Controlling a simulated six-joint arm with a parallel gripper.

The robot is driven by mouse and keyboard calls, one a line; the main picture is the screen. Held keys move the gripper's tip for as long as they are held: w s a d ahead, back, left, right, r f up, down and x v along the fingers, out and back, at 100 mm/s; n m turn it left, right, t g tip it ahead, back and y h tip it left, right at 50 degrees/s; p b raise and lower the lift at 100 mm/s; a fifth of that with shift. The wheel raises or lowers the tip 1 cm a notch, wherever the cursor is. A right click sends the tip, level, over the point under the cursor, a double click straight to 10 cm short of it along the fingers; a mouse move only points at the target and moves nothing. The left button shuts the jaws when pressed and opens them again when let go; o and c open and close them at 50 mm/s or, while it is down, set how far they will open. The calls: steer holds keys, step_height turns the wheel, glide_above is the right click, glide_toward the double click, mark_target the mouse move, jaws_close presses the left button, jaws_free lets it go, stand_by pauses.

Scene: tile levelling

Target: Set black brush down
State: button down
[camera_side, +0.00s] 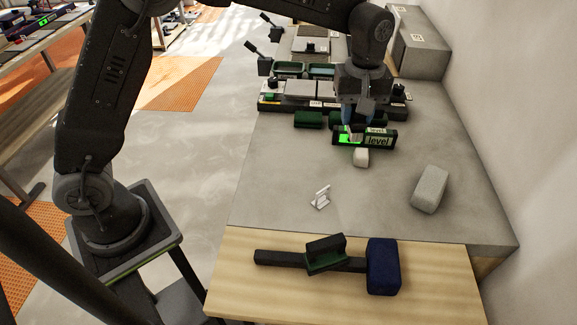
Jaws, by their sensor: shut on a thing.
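A dark brush-like block with a green lower side (325,252) lies across the black handle of a mallet on the wooden board at the front. My gripper (360,118) is well away from it, over the grey slab. Its fingers are shut on the black digital level (378,140), which has a lit green screen and the word "level" on it. The fingertips partly cover the level's left half. I cannot tell whether the level touches the surface below.
The mallet's blue head (384,266) is at the front right of the wooden board (235,290). A small white block (361,158), a white clip (321,197) and a grey block (430,189) lie on the slab (285,185). Tiles and green trays (288,68) crowd behind.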

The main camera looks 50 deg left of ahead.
steer(key=s+a+f+m, duration=0.1)
steer(key=s+a, duration=0.6)
steer(key=a, duration=0.3)
steer(key=s+a+f, duration=0.1)
steer(key=s+a, duration=0.6)
steer(key=a, duration=0.3)
steer(key=w+d+f, duration=0.1)
steer(key=d+f, duration=0.1)
steer(key=d, duration=0.1)
steer(key=w+d+f, duration=0.1)
steer(key=d+f, duration=0.1)
steer(key=d, duration=0.1)
steer(key=w+d+f, duration=0.1)
steer(key=d+f, duration=0.1)
steer(key=d, duration=0.2)
steer(key=shift+w, duration=0.4)
steer(key=shift+f, duration=2)
steer(key=shift+f, duration=0.2)
steer(key=c, duration=0.8)
jaws_free()
steer(key=shift+r, duration=0.1)
